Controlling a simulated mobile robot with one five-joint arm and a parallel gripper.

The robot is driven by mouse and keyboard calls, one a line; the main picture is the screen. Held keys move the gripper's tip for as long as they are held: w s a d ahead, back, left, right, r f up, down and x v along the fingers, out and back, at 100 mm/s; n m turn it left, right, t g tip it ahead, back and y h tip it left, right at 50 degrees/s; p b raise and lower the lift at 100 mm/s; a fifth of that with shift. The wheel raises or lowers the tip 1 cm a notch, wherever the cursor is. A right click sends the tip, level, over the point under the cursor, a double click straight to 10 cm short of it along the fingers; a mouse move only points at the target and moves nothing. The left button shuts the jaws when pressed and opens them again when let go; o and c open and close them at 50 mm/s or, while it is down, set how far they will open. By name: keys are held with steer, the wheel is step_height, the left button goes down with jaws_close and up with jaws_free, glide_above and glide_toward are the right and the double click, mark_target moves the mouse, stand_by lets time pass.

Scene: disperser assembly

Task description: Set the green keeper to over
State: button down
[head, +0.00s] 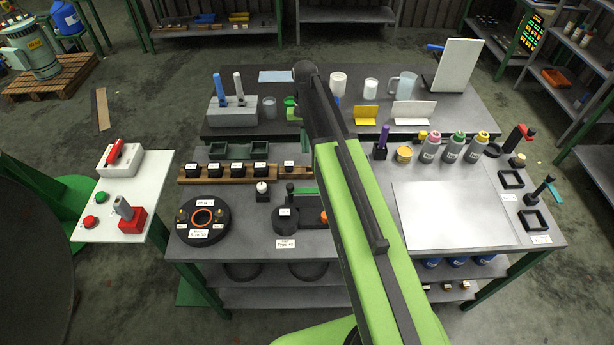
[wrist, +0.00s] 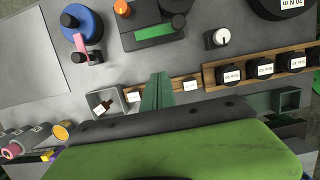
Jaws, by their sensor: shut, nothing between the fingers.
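The green keeper (head: 305,190) is a flat green bar with a black knob, beside the round black cylinder (head: 286,220) on the front bench. In the wrist view the keeper (wrist: 153,31) lies along the near edge of its black block (wrist: 150,42), with the black knob at its right end. I cannot tell whether it counts as over. My gripper (wrist: 160,78) shows as dark green fingers shut together and empty, apart from the keeper and over the wooden rail.
A wooden rail (wrist: 212,76) with labelled black blocks runs across the bench beside the fingers. A small grey tray (wrist: 92,103), a blue disc (wrist: 90,30) with a pink lever and a white-topped knob (wrist: 216,38) stand close by. A pale sheet (head: 455,215) is clear.

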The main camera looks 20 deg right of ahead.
mark_target(302, 193)
steer(key=s+a+f+b, duration=0.1)
steer(key=s+f+b, duration=0.5)
steer(key=f+b, duration=0.3)
steer(key=shift+a+f+b, duration=0.3)
steer(key=shift+a+f, duration=0.05)
steer(key=shift+f, duration=0.05)
steer(key=shift+s, duration=0.1)
